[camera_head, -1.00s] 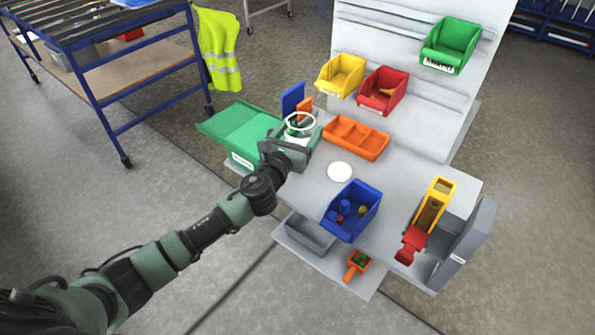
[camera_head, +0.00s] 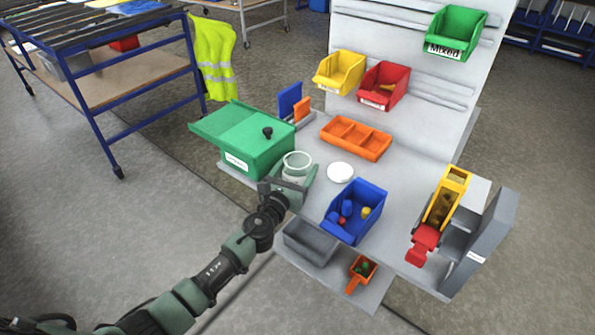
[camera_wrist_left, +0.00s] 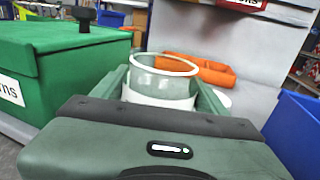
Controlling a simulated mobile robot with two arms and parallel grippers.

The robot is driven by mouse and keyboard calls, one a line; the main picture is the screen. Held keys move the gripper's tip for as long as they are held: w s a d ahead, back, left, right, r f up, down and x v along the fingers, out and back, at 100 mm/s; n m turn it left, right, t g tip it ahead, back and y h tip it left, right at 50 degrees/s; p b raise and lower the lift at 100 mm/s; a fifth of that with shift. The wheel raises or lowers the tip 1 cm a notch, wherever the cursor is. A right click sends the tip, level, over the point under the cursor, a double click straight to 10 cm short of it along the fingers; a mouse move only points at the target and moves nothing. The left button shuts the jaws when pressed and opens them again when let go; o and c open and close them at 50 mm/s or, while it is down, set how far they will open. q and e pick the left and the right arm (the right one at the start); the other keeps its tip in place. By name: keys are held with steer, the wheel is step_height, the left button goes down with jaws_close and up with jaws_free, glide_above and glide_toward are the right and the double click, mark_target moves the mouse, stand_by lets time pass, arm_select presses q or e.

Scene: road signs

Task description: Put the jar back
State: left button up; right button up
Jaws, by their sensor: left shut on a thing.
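The jar (camera_head: 296,165) is a clear, open-topped container with a white lower part. My left gripper (camera_head: 291,183) is shut around it at the front of the grey table, beside the green lidded box. In the left wrist view the jar (camera_wrist_left: 161,80) stands upright between the two green fingers of my left gripper (camera_wrist_left: 165,97). The gripper hides the jar's lower part, so I cannot tell whether its base touches the table. A round white disc (camera_head: 340,172) lies flat on the table just right of the jar. My right gripper is not in view.
The green box (camera_head: 243,142) with a black knob stands left of the jar. An orange divided tray (camera_head: 356,138) lies behind, and a blue bin (camera_head: 354,211) stands to the right. A yellow and red dispenser (camera_head: 440,212) is further right. Bare table shows around the disc.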

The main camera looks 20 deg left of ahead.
arm_select(q)
steer(key=shift+f+b, duration=0.2)
steer(key=shift+b, duration=0.1)
steer(key=o, duration=1.4)
steer(key=shift+r, duration=0.1)
steer(key=shift+r+p, duration=0.3)
steer(key=shift+p, duration=0.1)
steer(key=s+a, duration=0.1)
steer(key=s, duration=1.1)
steer(key=shift+f, duration=0.15)
